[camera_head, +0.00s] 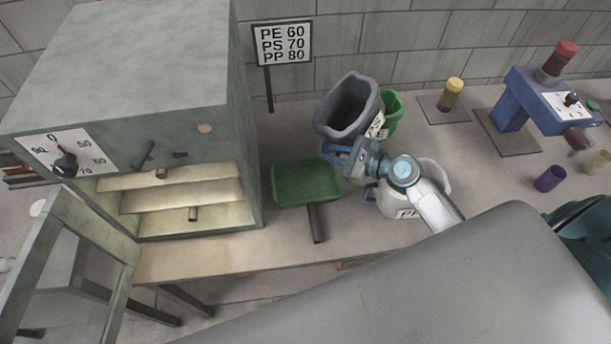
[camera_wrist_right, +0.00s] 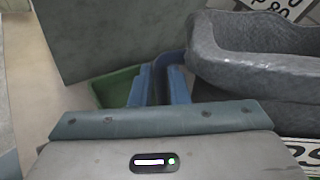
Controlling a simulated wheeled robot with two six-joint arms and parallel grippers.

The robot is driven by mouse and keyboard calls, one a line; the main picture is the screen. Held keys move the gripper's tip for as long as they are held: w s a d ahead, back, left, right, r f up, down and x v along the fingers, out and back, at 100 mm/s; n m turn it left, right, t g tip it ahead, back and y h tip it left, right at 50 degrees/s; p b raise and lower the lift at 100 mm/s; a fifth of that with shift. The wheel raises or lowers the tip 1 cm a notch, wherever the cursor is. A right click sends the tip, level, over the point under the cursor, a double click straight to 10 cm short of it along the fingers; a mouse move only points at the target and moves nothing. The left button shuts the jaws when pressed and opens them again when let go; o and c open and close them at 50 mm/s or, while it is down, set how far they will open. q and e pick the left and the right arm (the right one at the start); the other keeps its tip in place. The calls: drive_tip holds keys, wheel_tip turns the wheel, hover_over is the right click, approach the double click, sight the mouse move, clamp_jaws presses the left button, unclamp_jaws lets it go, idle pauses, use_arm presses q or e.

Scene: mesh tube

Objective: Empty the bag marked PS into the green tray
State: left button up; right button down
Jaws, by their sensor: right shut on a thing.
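The dark grey bag (camera_head: 348,104) is behind my right gripper, its open mouth tilted up and to the left. Its label in the right wrist view (camera_wrist_right: 303,153) reads PS, partly cut off by the frame. My right gripper (camera_head: 336,153) is shut at the bag's near side; its blue fingers (camera_wrist_right: 158,86) show left of the bag (camera_wrist_right: 255,65) in the wrist view. The exact part held is hard to see. The green tray (camera_head: 307,184) lies on the table left of the gripper and looks empty. My left gripper is not in view.
A grey oven (camera_head: 185,110) with an open front stands left of the tray. A white bag marked PP (camera_head: 400,208) is under my right arm, and a green bag (camera_head: 392,112) is behind the grey one. A sign (camera_head: 283,43) stands at the back. A blue press (camera_head: 515,95) is at right.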

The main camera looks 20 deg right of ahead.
wheel_tip(320, 180, down, 7)
drive_tip(key=n+g+h+b, duration=0.1)
drive_tip(key=n+h+b, duration=0.2)
drive_tip(key=h+b, duration=0.1)
drive_tip(key=shift+f+h+b, duration=0.15)
drive_tip(key=shift+h+b, duration=0.15)
drive_tip(key=shift+b, duration=0.05)
drive_tip(key=shift+d+f+n+b, duration=0.2)
drive_tip(key=shift+n+b, duration=0.2)
drive_tip(key=shift+b, duration=0.05)
